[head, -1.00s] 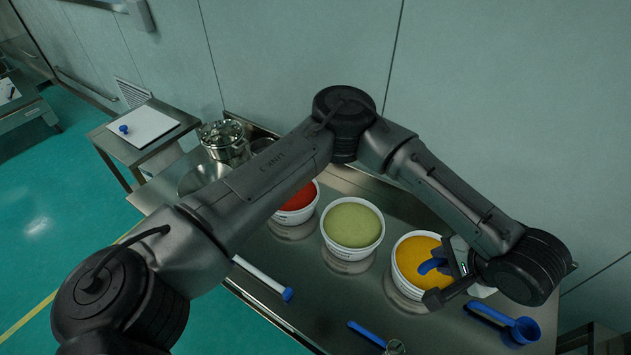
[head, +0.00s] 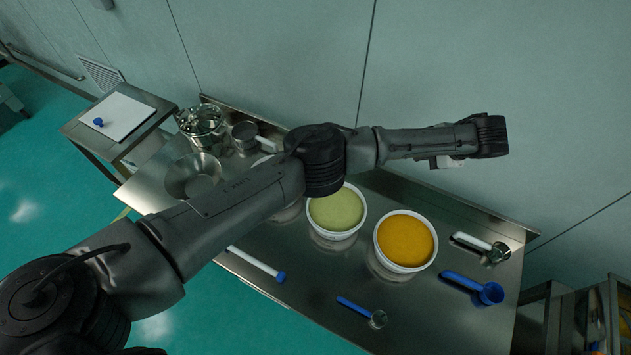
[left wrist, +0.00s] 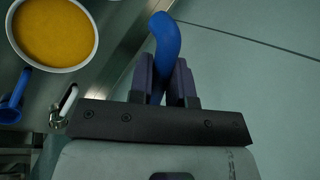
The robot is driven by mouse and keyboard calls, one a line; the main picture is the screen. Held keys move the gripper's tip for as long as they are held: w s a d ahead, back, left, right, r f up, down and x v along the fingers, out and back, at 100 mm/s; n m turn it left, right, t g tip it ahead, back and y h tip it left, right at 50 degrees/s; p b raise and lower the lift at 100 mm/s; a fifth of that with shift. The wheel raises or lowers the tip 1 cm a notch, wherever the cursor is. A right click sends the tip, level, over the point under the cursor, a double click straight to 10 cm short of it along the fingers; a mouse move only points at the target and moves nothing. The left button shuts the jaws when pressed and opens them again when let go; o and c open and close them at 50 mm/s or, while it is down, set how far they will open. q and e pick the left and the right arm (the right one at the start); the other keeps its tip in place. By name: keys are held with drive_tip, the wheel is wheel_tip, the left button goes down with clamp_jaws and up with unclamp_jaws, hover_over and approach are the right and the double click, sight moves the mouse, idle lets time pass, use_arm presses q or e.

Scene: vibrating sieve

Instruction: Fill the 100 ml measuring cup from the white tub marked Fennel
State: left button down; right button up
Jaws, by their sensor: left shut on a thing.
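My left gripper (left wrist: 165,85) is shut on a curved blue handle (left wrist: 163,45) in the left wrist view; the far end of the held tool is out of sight. In the head view my left wrist is raised above and behind the table, and its fingers are hidden. A white tub with orange-yellow powder (head: 405,267) stands on the table, and it also shows in the left wrist view (left wrist: 89,60). A white tub with green powder (head: 313,228) stands to its left. No Fennel marking or 100 ml marking is readable. My right gripper is not in view.
A blue scoop (head: 490,293), a white-handled metal cup (head: 497,252) and a blue-handled small cup (head: 376,319) lie on the steel table. A white-and-blue stick (head: 254,263) lies at the front. A metal bowl (head: 193,177) and sieve pot (head: 203,127) stand at left.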

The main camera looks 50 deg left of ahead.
use_arm(q)
drive_tip(key=s+a+f+g+p, duration=0.1)
drive_tip(key=s+a+f+p, duration=0.5)
drive_tip(key=a+f, duration=0.75)
drive_tip(key=s+a+f+m+y+p, duration=0.1)
drive_tip(key=s+a+f, duration=0.6)
drive_tip(key=s, duration=0.4)
drive_tip(key=w+d+f+b, duration=0.1)
drive_tip(key=w+f+b, duration=0.1)
drive_tip(key=f+b, duration=0.5)
drive_tip(key=w+d+f+b, duration=0.1)
drive_tip(key=d+f+b, duration=0.1)
drive_tip(key=f+b, duration=0.5)
drive_tip(key=shift+w+g+b, duration=0.3)
drive_tip(key=shift+w+b, duration=0.05)
drive_tip(key=shift+b, duration=1.6)
